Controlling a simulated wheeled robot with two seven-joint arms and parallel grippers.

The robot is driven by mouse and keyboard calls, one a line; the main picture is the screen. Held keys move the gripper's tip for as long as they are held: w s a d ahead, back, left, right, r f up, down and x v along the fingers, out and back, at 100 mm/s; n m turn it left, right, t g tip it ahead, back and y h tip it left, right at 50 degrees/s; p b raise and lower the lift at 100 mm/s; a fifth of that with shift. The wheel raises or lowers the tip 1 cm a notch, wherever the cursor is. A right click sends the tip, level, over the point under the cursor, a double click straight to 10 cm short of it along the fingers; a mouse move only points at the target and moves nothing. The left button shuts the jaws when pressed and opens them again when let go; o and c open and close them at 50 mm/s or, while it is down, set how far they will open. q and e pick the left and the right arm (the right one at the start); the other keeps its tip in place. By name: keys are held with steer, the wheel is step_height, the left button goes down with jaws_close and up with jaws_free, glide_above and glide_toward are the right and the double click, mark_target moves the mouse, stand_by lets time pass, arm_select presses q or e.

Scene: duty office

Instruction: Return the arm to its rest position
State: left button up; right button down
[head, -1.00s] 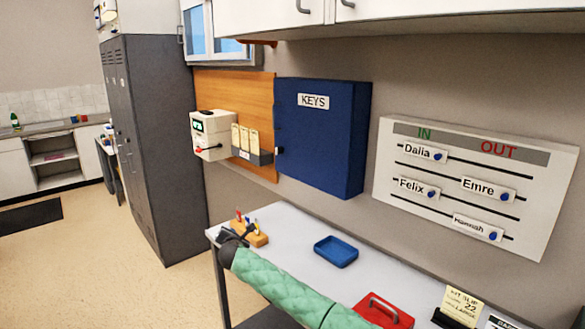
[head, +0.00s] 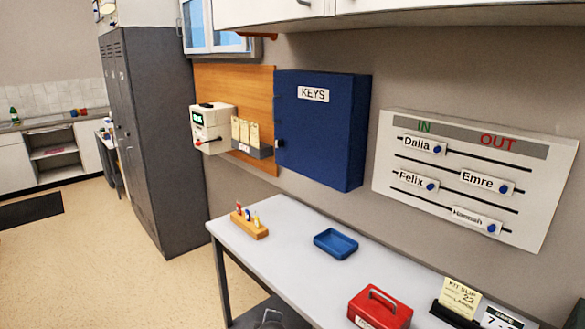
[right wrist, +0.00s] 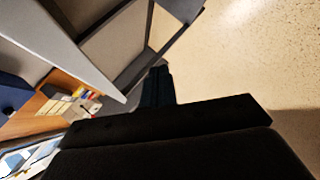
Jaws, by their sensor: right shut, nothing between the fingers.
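My right gripper (right wrist: 157,88) shows in the right wrist view as a dark pair of fingers, shut and empty. It hangs in free air, with the pale floor (right wrist: 250,45) to the right and the table edge (right wrist: 85,55) to the left. In the head view the green-sleeved arm no longer shows over the table (head: 290,240). A small dark shape at the bottom edge there, below the table top, may be part of my gripper, but I cannot tell. My left gripper is in neither view.
On the table are a wooden holder (head: 249,226), a blue tray (head: 336,244), a red box (head: 380,307) and a slip stand (head: 457,303). A blue key cabinet (head: 320,135) and an in/out board (head: 474,185) hang above. Floor left of the table is clear.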

steer(key=s+d+m+g+h, duration=0.15)
steer(key=s+d+m, duration=0.35)
steer(key=s+d, duration=0.7)
steer(key=s+d+f+m+g, duration=0.1)
steer(key=s+d+m+g, duration=0.45)
steer(key=s, duration=0.95)
steer(key=s+d+m+t, duration=0.1)
steer(key=s+d+m, duration=0.2)
steer(key=s+d, duration=1)
steer(key=a+f+g, duration=0.1)
steer(key=a+f, duration=0.2)
steer(key=f, duration=2.4)
arm_select(q)
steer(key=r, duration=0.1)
steer(key=b, duration=0.1)
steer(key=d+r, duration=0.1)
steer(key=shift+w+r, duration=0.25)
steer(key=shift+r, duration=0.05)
arm_select(e)
steer(key=s+f, duration=0.3)
steer(key=f, duration=0.8)
steer(key=s+f, duration=0.4)
steer(key=f, duration=0.7)
steer(key=shift+f+g, duration=0.25)
steer(key=shift+g, duration=0.15)
